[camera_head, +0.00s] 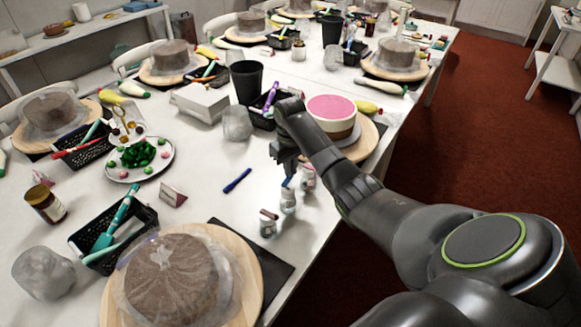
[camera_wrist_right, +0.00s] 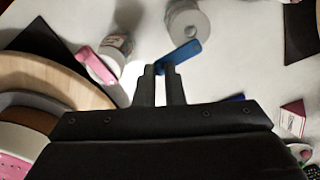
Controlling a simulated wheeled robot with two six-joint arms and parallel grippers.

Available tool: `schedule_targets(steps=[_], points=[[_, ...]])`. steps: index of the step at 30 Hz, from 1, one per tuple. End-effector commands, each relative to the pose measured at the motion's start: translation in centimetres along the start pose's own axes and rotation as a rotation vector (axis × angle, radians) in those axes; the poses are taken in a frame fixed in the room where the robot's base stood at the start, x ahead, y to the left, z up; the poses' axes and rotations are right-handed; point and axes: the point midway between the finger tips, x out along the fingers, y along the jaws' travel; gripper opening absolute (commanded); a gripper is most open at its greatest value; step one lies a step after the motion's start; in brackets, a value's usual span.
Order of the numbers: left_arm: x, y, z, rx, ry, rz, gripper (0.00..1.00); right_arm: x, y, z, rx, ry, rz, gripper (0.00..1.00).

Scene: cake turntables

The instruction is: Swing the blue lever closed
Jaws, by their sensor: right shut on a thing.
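The blue lever (camera_wrist_right: 183,56) lies across the near side of a small clear bottle with a pale top (camera_wrist_right: 188,27) in the right wrist view. Its left end sits between my right gripper's dark fingertips (camera_wrist_right: 160,72), which are shut on it. In the head view the right gripper (camera_head: 286,168) points down just above the blue-levered bottle (camera_head: 288,202). There the lever is small and partly hidden by the gripper. I cannot tell the lever's exact angle. My left gripper is not in view.
A bottle with a pink lever (camera_head: 308,178) and one with a brownish lever (camera_head: 268,224) flank it. A pink-topped cake (camera_head: 333,106) stands on a wooden turntable behind. A blue pen (camera_head: 237,180) lies left on clear table. The table edge is to the right.

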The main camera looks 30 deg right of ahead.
Motion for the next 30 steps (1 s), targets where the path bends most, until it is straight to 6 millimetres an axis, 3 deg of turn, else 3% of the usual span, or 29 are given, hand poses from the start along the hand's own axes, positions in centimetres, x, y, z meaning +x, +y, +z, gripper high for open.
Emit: schedule_targets(steps=[11,30], points=[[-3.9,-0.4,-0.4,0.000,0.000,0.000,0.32,-0.7,0.3,0.7,0.157,-0.005,-0.001,0.00],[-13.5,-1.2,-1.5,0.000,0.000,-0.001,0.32,-0.7,0.4,3.4,0.751,-0.011,0.001,0.00]])
